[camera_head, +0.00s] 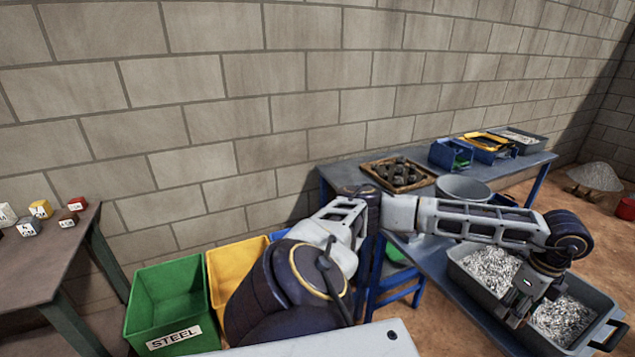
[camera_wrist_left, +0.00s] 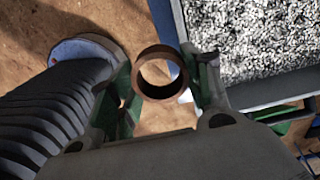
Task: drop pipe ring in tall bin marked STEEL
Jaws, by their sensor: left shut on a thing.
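A brown pipe ring (camera_wrist_left: 160,94) sits between the fingers of my left gripper (camera_wrist_left: 163,84) in the left wrist view. The gripper is shut on it, with one finger on each side of the ring. In the head view my left gripper (camera_head: 514,314) hangs at the right, over or beside the grey trays on the bench; the ring is not clear there. The green bin marked STEEL (camera_head: 173,337) stands open on the floor at lower left, far from the gripper. My right gripper is not in view.
A yellow bin (camera_head: 228,272) adjoins the green one, partly behind my arm. A grey gravel tray (camera_head: 455,268) lies on the blue bench. A pan (camera_head: 463,188), a tray of dark lumps (camera_head: 398,172) and small bins stand behind. A table (camera_head: 45,262) with labelled cubes is at left.

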